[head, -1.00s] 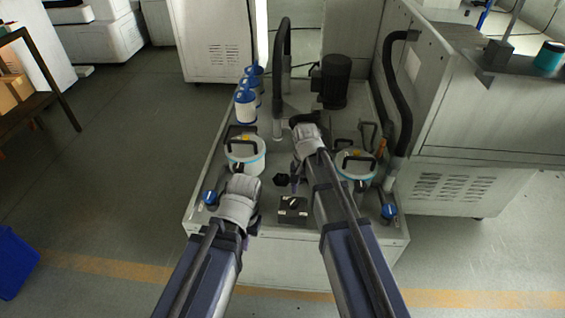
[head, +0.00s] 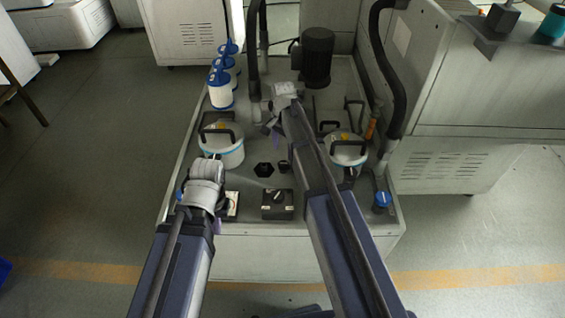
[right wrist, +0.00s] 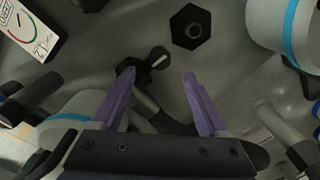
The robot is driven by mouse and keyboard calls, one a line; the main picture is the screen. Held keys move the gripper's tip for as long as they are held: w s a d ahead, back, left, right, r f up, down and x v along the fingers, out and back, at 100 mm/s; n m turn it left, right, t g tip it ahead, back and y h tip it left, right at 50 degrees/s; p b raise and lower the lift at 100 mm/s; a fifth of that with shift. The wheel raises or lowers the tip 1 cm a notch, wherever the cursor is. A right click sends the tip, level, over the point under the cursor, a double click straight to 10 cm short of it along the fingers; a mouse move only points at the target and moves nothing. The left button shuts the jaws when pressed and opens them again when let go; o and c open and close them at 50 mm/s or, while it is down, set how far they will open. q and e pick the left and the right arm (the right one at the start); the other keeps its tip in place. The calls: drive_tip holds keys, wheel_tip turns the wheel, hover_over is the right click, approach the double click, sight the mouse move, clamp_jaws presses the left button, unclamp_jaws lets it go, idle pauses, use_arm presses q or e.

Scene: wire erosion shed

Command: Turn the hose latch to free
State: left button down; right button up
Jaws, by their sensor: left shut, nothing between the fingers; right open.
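A small black fitting (head: 284,166), probably the hose latch, stands on the grey machine deck right of a black hexagonal knob (head: 264,169). In the right wrist view it appears as a short black lever (right wrist: 146,68) with a white mark, beside the hexagonal knob (right wrist: 190,27). My right gripper (head: 272,130) is behind the fitting in the head view. Its purple fingers (right wrist: 158,90) are open and empty, with the lever just beyond the gap, apparently apart from them. My left gripper (head: 209,160) is shut and empty in front of the left canister; its fingertips are hard to see.
White lidded canisters stand left (head: 222,152) and right (head: 348,156) on the deck. A black box with a dial (head: 278,206) is at the front. Blue-topped filters (head: 220,92), a black motor (head: 317,57) and a thick black hose (head: 387,70) crowd the back.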

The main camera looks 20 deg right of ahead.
sight(283, 163)
wheel_tip(283, 163, down, 6)
drive_tip(key=b, duration=0.5)
drive_tip(key=shift+f+b, duration=0.25)
drive_tip(key=shift+b, duration=0.15)
clamp_jaws()
